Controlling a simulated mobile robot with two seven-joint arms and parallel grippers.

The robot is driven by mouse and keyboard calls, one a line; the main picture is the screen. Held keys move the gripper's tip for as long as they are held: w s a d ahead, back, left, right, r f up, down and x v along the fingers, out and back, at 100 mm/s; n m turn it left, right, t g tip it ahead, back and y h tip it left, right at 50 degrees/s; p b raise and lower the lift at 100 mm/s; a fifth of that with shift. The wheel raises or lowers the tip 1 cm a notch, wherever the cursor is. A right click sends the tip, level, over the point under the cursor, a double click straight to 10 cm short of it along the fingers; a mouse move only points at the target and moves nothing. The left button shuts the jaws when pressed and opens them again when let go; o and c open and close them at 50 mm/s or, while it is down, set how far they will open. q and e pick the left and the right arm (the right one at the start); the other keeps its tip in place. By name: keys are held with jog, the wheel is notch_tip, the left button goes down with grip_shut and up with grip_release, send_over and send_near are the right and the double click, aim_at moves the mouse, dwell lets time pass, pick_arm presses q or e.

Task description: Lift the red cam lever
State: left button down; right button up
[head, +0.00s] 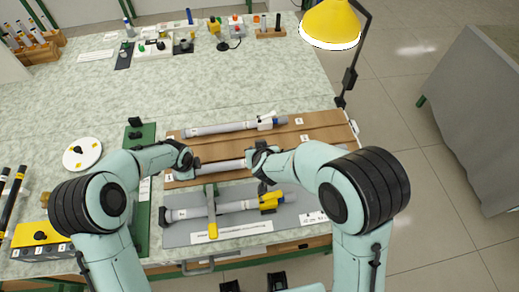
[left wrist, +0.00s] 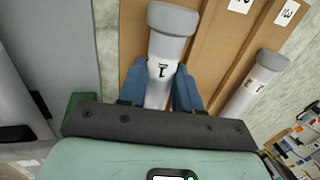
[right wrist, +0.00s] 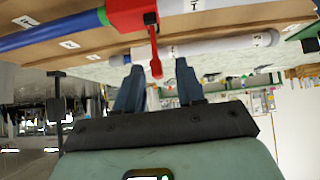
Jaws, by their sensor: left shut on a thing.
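The red cam lever (right wrist: 156,58) shows in the right wrist view, hanging from a red clamp body (right wrist: 128,14) on a rod. My right gripper (right wrist: 158,72) is open, with its fingers on either side of the lever's end; I cannot tell whether they touch it. In the head view my right gripper (head: 258,162) hides the lever. My left gripper (left wrist: 160,84) is shut on the grey-capped white rod (left wrist: 167,50) marked 1. In the head view the rod (head: 222,166) lies along the brown board between my grippers.
Another white rod (head: 222,129) lies behind on the brown board (head: 318,122). A grey rod (head: 186,213) with a yellow clamp (head: 270,202) lies on the grey mat in front. A yellow lamp (head: 331,22) stands at the back right.

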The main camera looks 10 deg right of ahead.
jog(key=shift+r, duration=0.1)
jog(key=v, duration=1.2)
jog(key=shift+d, duration=0.1)
pick_arm(q)
jog(key=c, duration=0.7)
grip_release()
jog(key=shift+r, duration=0.15)
